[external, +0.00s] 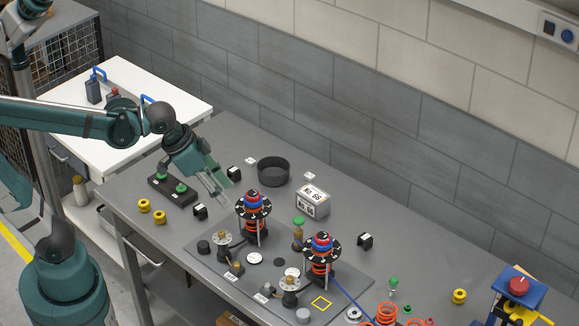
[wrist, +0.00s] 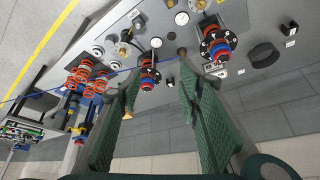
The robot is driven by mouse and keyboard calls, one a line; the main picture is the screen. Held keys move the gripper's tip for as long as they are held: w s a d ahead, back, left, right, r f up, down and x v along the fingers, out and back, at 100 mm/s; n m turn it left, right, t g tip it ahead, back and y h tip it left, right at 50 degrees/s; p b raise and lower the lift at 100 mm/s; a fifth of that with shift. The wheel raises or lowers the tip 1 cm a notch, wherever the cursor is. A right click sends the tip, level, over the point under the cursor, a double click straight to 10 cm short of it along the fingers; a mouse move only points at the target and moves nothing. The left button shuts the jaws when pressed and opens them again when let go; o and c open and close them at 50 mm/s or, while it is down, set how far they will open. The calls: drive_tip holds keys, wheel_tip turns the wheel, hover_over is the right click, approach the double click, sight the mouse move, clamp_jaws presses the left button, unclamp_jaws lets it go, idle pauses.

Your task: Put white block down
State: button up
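The white block (external: 312,201), a pale box with dark lettering on its top and front, stands upright on the grey bench behind and between two red-and-blue spring towers. In the wrist view the block (wrist: 214,69) shows close to the right finger, which partly covers it. My gripper (external: 221,197) is above the bench, left of the block and apart from it in the external view. In the wrist view the two green fingers of my gripper (wrist: 157,70) are spread, with nothing seen held between them.
The spring towers (external: 252,211) (external: 321,256) rise from a grey plate holding several small fittings. A dark round bowl (external: 273,171) stands behind. A black box with green buttons (external: 172,190) is left of my gripper.

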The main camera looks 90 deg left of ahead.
drive_tip(key=s+d+f+m+t+h, duration=0.1)
drive_tip(key=s+d+f+m, duration=0.1)
drive_tip(key=s+d, duration=0.6)
drive_tip(key=shift+s+d+f+t, duration=0.4)
drive_tip(key=shift+d+f, duration=0.3)
drive_tip(key=shift+d, duration=0.1)
wheel_tip(320, 180, down, 22)
drive_tip(key=b, duration=2.2)
drive_tip(key=shift+o, duration=0.7)
